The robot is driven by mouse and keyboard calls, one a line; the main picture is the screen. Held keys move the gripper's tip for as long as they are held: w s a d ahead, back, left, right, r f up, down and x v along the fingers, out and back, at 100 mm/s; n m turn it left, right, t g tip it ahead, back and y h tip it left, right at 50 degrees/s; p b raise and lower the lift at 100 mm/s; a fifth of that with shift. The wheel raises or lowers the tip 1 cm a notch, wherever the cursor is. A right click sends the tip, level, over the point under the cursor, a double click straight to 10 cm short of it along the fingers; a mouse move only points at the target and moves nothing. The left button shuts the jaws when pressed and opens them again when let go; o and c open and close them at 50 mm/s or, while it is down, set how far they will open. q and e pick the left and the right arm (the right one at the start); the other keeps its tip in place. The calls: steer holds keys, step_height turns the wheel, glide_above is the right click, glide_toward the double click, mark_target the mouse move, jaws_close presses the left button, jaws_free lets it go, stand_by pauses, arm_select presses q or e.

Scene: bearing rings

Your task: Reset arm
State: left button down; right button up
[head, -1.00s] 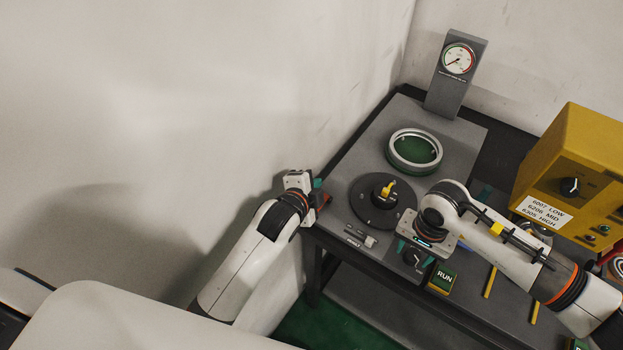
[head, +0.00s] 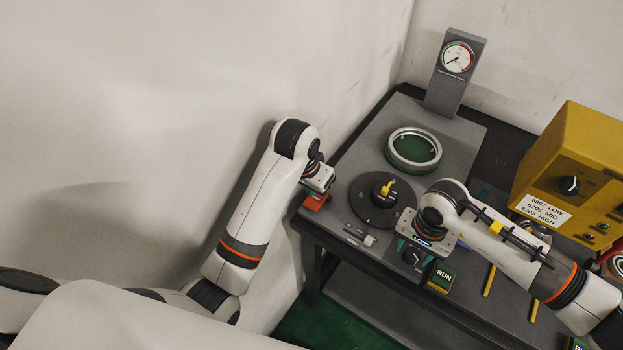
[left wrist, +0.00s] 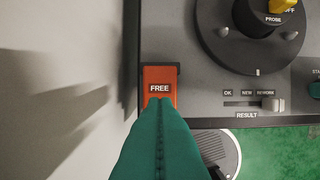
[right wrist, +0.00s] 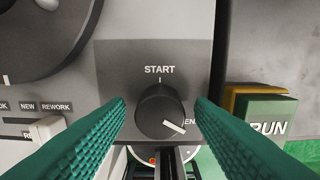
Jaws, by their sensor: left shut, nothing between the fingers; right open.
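My left gripper (head: 319,182) is at the left edge of the grey tester table. In the left wrist view its teal fingers (left wrist: 165,102) are together and empty, with tips at the lower part of the orange FREE block (left wrist: 160,78); I cannot tell whether they touch it. The block also shows in the head view (head: 316,201). My right gripper (head: 413,254) is open at the table's front. In the right wrist view its fingers (right wrist: 160,106) stand apart on either side of the black START knob (right wrist: 159,110), whose white mark points lower right.
A round black fixture (head: 366,214) with a yellow PROBE knob (head: 384,188) stands behind the grippers. A metal ring (head: 394,158), a dial gauge (head: 457,58), a RESULT slider (left wrist: 269,104), a green RUN button (head: 443,275) and a yellow control box (head: 581,150) surround it. The wall is close on the left.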

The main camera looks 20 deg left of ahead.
mark_target(312, 204)
arm_select(q)
steer(key=shift+f, duration=0.75)
steer(key=shift+f, duration=0.1)
stand_by(1.3)
steer(key=shift+s+x, duration=0.15)
steer(key=shift+x, duration=0.5)
steer(key=shift+s+x, duration=0.15)
steer(key=shift+x, duration=0.45)
steer(key=shift+a+f, duration=0.1)
steer(key=shift+f, duration=0.45)
stand_by(0.5)
arm_select(e)
steer(key=m, duration=0.4)
steer(key=shift+m, duration=0.4)
steer(key=m, duration=0.4)
